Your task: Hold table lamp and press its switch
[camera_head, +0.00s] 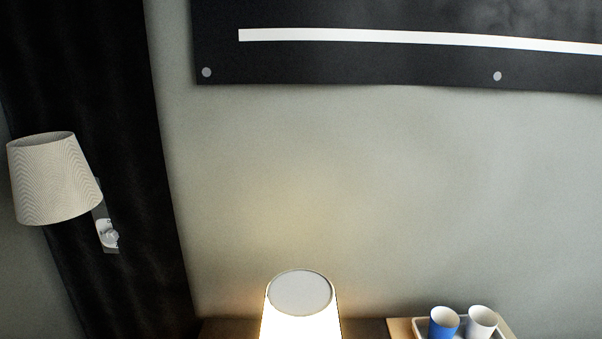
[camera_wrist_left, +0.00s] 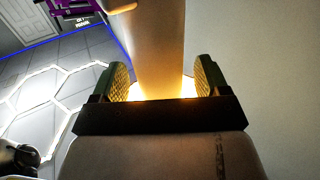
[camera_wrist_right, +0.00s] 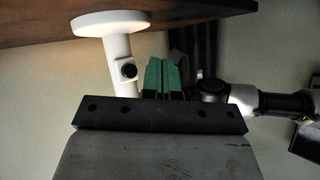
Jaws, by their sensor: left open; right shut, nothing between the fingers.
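The table lamp (camera_head: 300,318) is lit; its shade shows at the bottom of the head view. In the right wrist view, which looks upside down, its white round base (camera_wrist_right: 110,22) is on the tabletop, and a black switch knob (camera_wrist_right: 128,71) sits on its white stem (camera_wrist_right: 117,48). My left gripper (camera_wrist_left: 155,78) is open. A tan upright part, seemingly the lamp stem (camera_wrist_left: 160,40), lies between its fingers, with the shade's glow behind; contact cannot be told. My right gripper (camera_wrist_right: 162,76) is shut and empty, beside the stem and switch in its view. Neither gripper shows in the head view.
A tray (camera_head: 420,329) with a blue cup (camera_head: 443,323) and a white cup (camera_head: 481,322) stands right of the lamp. A wall lamp (camera_head: 55,180) hangs at left before a dark curtain (camera_head: 85,60). The wooden tabletop (camera_wrist_right: 200,14) edge is close to my right gripper.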

